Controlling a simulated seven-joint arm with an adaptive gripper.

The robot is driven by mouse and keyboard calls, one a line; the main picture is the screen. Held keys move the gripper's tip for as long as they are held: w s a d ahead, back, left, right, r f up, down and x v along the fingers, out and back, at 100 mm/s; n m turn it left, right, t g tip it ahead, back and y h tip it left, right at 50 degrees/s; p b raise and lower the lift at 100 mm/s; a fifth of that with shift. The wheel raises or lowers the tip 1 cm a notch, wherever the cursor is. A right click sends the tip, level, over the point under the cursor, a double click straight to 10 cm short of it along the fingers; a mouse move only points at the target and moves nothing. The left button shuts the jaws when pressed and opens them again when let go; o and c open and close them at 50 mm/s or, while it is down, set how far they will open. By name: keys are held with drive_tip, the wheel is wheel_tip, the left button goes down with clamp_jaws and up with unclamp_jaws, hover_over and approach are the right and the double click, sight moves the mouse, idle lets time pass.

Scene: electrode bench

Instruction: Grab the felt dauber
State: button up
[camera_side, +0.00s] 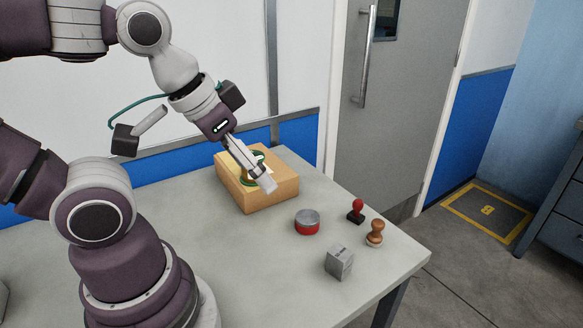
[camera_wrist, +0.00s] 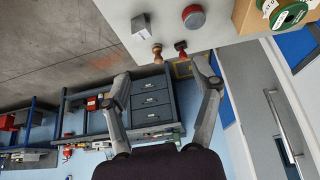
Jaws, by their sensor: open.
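Two small knobbed pieces stand near the table's right edge. One has a turned brown wooden handle (camera_side: 375,232) and looks most like the felt dauber; it also shows in the wrist view (camera_wrist: 157,55). The other has a red knob on a dark base (camera_side: 356,210) and looks like a stamp; it stands just beyond the wooden one and also shows in the wrist view (camera_wrist: 181,47). My gripper (camera_side: 268,186) is open and empty, in front of or above the cardboard box, left of both pieces. In the wrist view its spread fingers (camera_wrist: 163,82) have nothing between them.
A cardboard box (camera_side: 270,190) carries a green spool (camera_side: 246,183), partly hidden by my gripper. A round red-and-grey tin (camera_side: 307,222) and a grey block (camera_side: 339,262) stand near the knobbed pieces. The grey table (camera_side: 260,270) is clear towards the front.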

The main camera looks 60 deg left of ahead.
drive_tip(key=m+g+h, duration=0.1)
drive_tip(key=m+h, duration=0.1)
drive_tip(key=m, duration=0.2)
hover_over(374, 223)
drive_tip(key=s+a, duration=0.1)
drive_tip(key=s, duration=0.2)
wheel_tip(374, 223, down, 10)
drive_tip(key=shift+g, duration=0.3)
drive_tip(key=x, duration=1.1)
drive_tip(key=shift+w+a, duration=0.15)
drive_tip(key=shift+a, duration=0.15)
clamp_jaws()
